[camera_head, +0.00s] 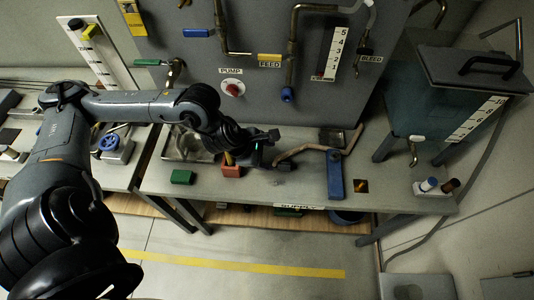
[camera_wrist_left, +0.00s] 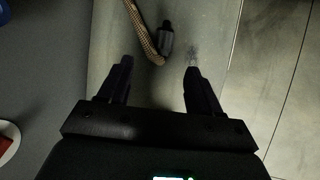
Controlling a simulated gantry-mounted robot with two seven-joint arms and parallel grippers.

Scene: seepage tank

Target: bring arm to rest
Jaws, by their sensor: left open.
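My left arm reaches in from the left in the head view. Its left gripper (camera_head: 266,148) is over the bench (camera_head: 300,190), near a red block-like holder (camera_head: 232,171). In the left wrist view the two dark fingers of the left gripper (camera_wrist_left: 157,72) stand wide apart with nothing between them. Beyond the fingertips a braided tan hose (camera_wrist_left: 148,42) with a dark end fitting (camera_wrist_left: 166,40) lies on the bench. The same hose (camera_head: 303,150) shows just right of the gripper in the head view. My right gripper is in neither view.
A green block (camera_head: 182,177) sits on the bench left of the red holder. The grey panel (camera_head: 300,70) with pipes and valves rises behind. A tank (camera_head: 430,105) stands at the right. Floor is open in front.

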